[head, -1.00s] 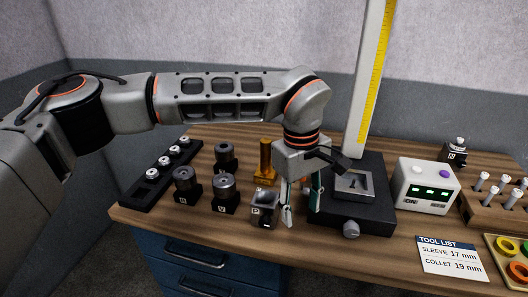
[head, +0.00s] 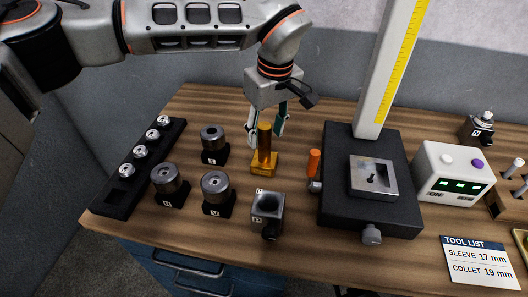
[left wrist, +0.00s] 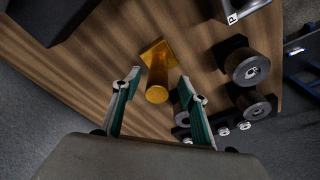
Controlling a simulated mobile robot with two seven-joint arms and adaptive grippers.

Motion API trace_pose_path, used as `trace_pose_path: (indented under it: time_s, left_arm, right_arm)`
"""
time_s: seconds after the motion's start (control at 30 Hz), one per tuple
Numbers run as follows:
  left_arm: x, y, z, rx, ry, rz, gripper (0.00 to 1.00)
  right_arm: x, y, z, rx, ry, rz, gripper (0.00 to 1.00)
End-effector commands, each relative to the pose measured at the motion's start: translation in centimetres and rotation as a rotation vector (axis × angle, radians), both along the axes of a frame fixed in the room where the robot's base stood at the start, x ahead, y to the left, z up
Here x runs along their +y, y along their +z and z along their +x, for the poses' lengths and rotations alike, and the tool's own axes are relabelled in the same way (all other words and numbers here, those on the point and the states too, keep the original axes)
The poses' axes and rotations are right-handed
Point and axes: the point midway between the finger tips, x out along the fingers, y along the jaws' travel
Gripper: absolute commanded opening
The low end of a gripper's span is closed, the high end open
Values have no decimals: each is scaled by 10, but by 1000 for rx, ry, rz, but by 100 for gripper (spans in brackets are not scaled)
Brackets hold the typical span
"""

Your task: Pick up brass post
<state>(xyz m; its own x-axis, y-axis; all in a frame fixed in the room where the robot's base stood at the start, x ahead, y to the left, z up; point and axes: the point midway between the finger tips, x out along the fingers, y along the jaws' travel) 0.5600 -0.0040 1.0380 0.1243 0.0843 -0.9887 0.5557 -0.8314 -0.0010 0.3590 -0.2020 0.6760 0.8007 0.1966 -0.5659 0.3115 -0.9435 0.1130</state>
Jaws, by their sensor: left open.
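The brass post (head: 264,146) stands upright on its square brass base on the wooden table, left of the black height stand. My left gripper (head: 267,138) is open just behind and above the post, with its fingers on either side of it in the head view. In the left wrist view the brass post (left wrist: 157,88) shows between and beyond the two spread fingertips of my left gripper (left wrist: 160,88). No contact with the post is visible. My right gripper does not show.
Black-based round holders (head: 215,188) stand left of the post. A grey block with a bore (head: 267,208) stands in front. The height stand (head: 340,205) and an orange-handled tool (head: 314,163) are to the right. A black rack (head: 115,200) lies at far left.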

Motion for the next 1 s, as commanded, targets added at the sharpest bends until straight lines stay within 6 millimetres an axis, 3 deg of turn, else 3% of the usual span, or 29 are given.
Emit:
trace_pose_path:
  time_s: [0.33,0.67,0.83,1.0]
  left_arm:
    - [3,-43,7,2,1,-2,43]
    - [3,-50,8,0,1,-2,43]
    - [3,-49,8,0,0,-1,0]
    - [2,-47,10,-4,0,-5,0]
  right_arm:
    - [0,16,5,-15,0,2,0]
    - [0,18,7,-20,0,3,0]
    - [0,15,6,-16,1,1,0]
    - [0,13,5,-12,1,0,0]
